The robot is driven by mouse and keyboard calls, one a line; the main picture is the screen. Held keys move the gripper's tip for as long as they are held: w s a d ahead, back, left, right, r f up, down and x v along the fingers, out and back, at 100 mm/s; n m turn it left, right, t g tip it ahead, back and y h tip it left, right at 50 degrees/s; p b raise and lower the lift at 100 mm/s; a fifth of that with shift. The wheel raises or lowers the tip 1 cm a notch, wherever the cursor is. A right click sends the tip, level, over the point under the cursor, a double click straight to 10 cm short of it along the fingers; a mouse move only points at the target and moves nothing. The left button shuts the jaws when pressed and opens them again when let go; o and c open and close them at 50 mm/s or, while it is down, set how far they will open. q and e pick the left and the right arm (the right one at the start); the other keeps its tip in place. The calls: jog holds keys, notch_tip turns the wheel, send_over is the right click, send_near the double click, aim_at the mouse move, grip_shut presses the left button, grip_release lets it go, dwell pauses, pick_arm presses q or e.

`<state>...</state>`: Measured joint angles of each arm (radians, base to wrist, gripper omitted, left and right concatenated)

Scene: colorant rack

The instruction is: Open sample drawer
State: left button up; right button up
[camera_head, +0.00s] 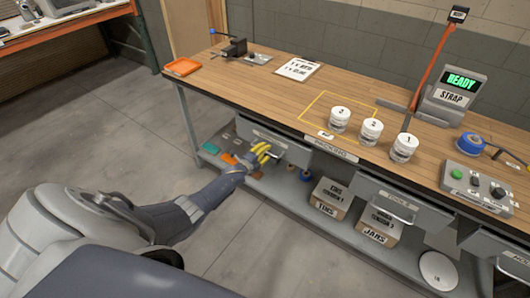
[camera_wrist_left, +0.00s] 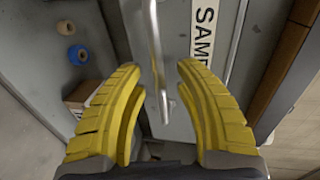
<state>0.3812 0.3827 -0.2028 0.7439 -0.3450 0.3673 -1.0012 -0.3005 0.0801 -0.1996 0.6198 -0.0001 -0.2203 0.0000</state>
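The sample drawer (camera_head: 298,157) is a grey drawer under the bench's left part, and it looks closed. My left gripper (camera_head: 263,153) has yellow fingers and is at the drawer front. In the left wrist view the gripper (camera_wrist_left: 158,72) is open, with a visible gap on each side of the handle. My right gripper is not in view.
The wooden bench (camera_head: 270,95) holds white jars (camera_head: 371,131), a control box (camera_head: 475,185) and an orange tray (camera_head: 182,67). Another drawer (camera_head: 395,200) lies to the right. Cardboard boxes (camera_head: 331,198) stand on the lower shelf. The floor in front is clear.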

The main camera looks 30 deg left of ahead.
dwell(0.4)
pick_arm(q)
grip_shut()
